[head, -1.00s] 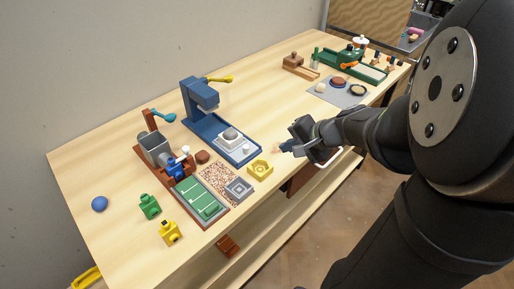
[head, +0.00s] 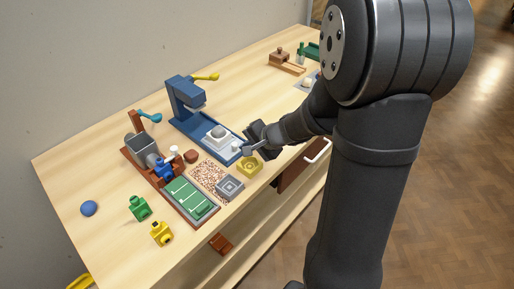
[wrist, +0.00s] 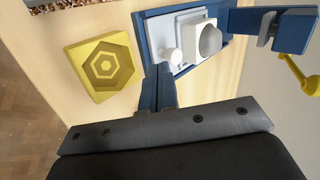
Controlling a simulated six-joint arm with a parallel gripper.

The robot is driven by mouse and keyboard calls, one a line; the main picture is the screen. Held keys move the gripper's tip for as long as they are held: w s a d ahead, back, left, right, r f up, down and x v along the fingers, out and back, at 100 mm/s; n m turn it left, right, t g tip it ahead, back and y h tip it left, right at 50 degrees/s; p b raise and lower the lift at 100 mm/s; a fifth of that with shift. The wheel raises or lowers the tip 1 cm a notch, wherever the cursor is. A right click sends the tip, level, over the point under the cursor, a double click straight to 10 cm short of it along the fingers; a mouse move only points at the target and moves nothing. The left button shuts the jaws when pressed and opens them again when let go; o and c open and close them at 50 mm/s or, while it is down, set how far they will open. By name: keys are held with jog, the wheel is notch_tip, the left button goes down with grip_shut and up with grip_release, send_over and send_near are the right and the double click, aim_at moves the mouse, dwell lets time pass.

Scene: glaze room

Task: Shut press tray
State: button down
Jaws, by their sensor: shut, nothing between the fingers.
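The blue press (head: 181,97) stands on a long blue base, its head over the rear part. Its pale grey press tray (head: 207,138) sits on the front end of the base, out in front of the head, with a light round piece on top and a white knob (head: 236,147) at its front. My gripper (head: 245,148) is shut and empty at the tray's front end. In the wrist view, the shut fingertips (wrist: 160,68) are right beside the knob (wrist: 172,57); I cannot tell whether they touch it. The tray (wrist: 158,32) lies beyond them.
A yellow hexagonal mould (head: 249,166) lies close by the press front, and a grey square mould (head: 229,187) beside it. The press's yellow lever (head: 205,77) sticks out at the top. A grey hopper device (head: 146,150) stands left. Table is clear behind the press.

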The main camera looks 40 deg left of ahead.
aim_at(216, 130)
jog(key=shift+s+a, duration=0.1)
jog(key=shift+a, duration=0.3)
jog(key=shift+a, duration=0.1)
jog(key=a, duration=1.1)
jog(key=shift+a, duration=0.15)
jog(key=d, duration=0.3)
jog(key=w+d+r, duration=0.1)
jog(key=shift+d, duration=0.35)
jog(key=s+v, duration=0.1)
jog(key=v, duration=0.8)
jog(key=shift+w, duration=0.4)
jog(key=shift+f, duration=0.1)
